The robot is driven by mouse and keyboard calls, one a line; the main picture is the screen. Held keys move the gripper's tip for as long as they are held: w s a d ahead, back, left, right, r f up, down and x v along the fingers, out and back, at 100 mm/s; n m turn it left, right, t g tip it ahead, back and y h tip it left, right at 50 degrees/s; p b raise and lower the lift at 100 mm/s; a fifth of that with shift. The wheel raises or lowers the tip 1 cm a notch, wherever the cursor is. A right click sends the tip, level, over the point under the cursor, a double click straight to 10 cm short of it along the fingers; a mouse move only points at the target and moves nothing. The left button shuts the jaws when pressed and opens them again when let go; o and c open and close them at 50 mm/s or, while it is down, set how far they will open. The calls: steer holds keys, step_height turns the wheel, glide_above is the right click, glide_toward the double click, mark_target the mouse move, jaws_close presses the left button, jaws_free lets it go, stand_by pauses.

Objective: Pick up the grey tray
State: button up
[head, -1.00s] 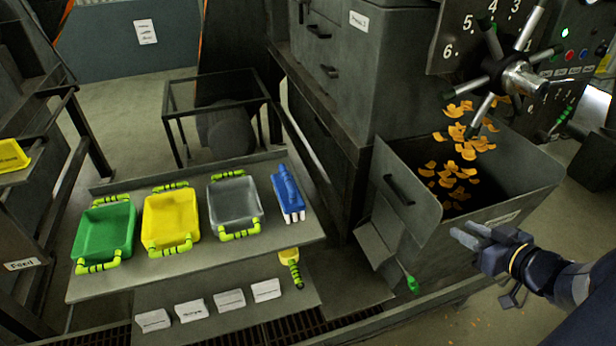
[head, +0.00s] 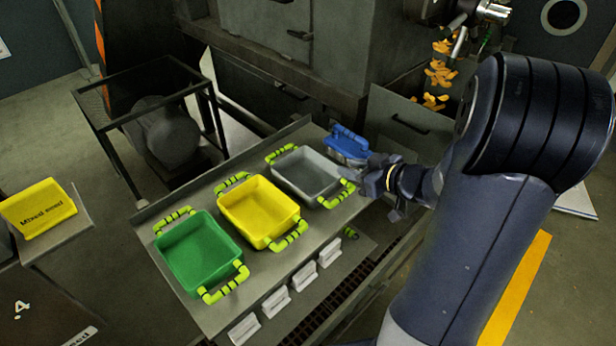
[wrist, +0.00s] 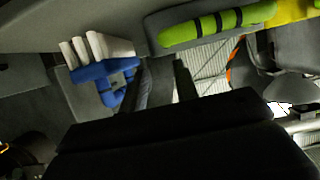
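The grey tray (head: 307,173) sits on the grey shelf, empty, with green-and-black handles at its far and near ends. My gripper (head: 362,180) is just right of its near handle (head: 340,194), apart from the tray's middle. In the wrist view my gripper (wrist: 164,72) shows two dark fingers with a gap between them, open and empty. The near handle (wrist: 215,27) lies beyond and to the right of the fingertips there. Whether a finger touches it is unclear.
A yellow tray (head: 258,210) and a green tray (head: 197,255) stand left of the grey tray. A blue brush-like tool (head: 348,142) lies close behind my gripper. A metal frame (head: 150,85) stands behind the shelf. White label cards (head: 275,302) line the shelf's front.

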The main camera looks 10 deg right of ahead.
mark_target(336, 165)
steer(key=shift+w+a+f, duration=0.2)
steer(key=shift+w+a, duration=0.1)
steer(key=shift+a, duration=0.05)
steer(key=shift+w+a+f, duration=0.1)
steer(key=shift+w+f, duration=0.15)
steer(key=shift+w, duration=0.2)
steer(key=x, duration=0.4)
steer(key=shift+w+f, duration=0.1)
steer(key=shift+f, duration=0.05)
jaws_close()
